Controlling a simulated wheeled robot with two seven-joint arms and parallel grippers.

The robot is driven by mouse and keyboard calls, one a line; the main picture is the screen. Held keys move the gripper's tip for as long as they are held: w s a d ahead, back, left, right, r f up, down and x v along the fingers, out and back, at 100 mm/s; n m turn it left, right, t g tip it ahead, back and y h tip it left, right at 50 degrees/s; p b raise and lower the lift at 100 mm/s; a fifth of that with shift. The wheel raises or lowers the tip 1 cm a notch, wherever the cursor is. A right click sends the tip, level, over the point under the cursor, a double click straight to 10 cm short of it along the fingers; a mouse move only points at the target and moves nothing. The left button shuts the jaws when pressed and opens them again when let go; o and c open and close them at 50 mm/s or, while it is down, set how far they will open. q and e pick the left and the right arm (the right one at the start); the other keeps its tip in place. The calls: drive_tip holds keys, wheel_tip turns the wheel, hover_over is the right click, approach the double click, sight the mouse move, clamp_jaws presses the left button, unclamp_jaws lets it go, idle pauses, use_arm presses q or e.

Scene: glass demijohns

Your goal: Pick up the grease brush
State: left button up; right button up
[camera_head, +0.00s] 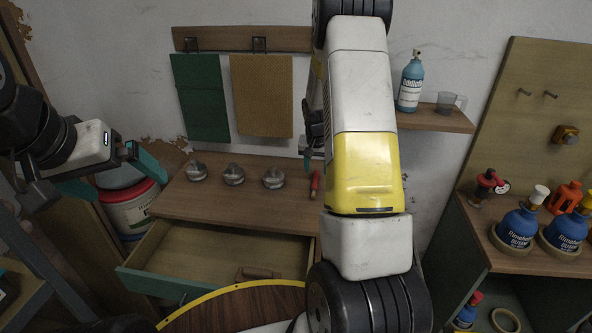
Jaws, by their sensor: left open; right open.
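A thin red-handled item (314,183), which looks like the grease brush, stands or lies near the right end of the wooden worktop (240,212). My own arm hides what is to its right.
Three grey knobbed weights (233,176) stand on the worktop. Below it an open drawer (200,257) holds a small brown piece (258,273). Blue bottles (517,226) stand on the right cabinet. A wall shelf (432,119) carries a teal bottle (410,84) and a cup (446,103).

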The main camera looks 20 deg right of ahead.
sight(315, 182)
drive_tip(key=x, duration=0.7)
drive_tip(key=shift+w+a+f, duration=0.1)
drive_tip(key=shift+w+f, duration=0.1)
clamp_jaws()
